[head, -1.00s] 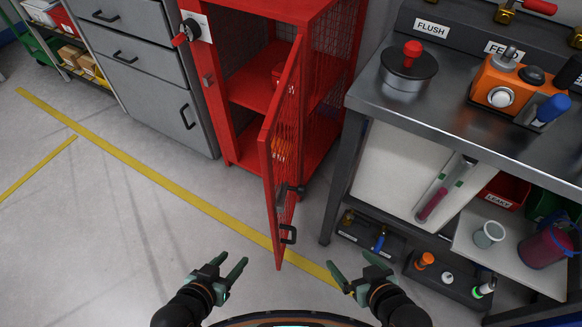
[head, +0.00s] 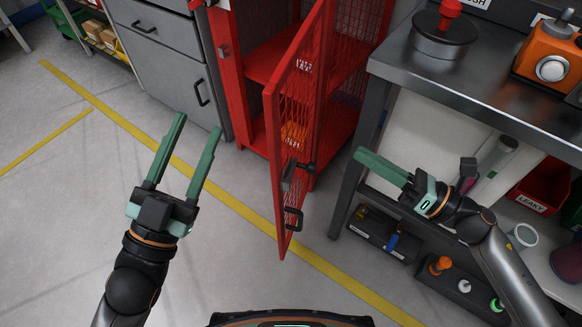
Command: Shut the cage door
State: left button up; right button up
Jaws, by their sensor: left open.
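The red cage (head: 222,75) stands at the top middle with its red mesh door (head: 285,140) swung open toward me. The door has a black handle (head: 292,219) low on its free edge and a dark latch (head: 297,172) above it. My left gripper (head: 193,140) is open and empty, left of the door and apart from it. My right gripper (head: 380,165) is to the right of the door, near the workbench leg, and apart from the door. Its fingers are seen nearly edge-on, so I cannot tell whether they are open or shut.
A steel workbench (head: 480,105) stands close on the right, with a lower shelf of small parts behind my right arm. A grey drawer cabinet (head: 165,50) stands left of the cage. The floor at left, crossed by yellow lines (head: 110,112), is clear.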

jog(key=n+g, duration=0.1)
jog(key=n, duration=0.1)
jog(key=s+f+n+g, duration=0.1)
jog(key=n+g, duration=0.1)
jog(key=n, duration=0.1)
jog(key=f+n+g+b, duration=0.1)
jog(key=n+g, duration=0.1)
jog(key=n, duration=0.1)
jog(key=shift+s+a+f, duration=0.1)
jog(key=shift+s+f, duration=0.05)
jog(key=shift+s, duration=0.25)
grip_shut()
send_near(277, 153)
jog(key=shift+n, duration=0.3)
jog(key=x, duration=0.5)
jog(key=shift+w+a+p, duration=0.1)
jog(key=shift+p, duration=0.25)
pick_arm(q)
jog(key=shift+s+r+m+t+h, duration=0.3)
jog(key=shift+s+r+m+h, duration=0.3)
jog(key=shift+s+r, duration=0.4)
pick_arm(e)
jog(key=shift+x, duration=0.8)
pick_arm(q)
jog(key=shift+w, duration=0.15)
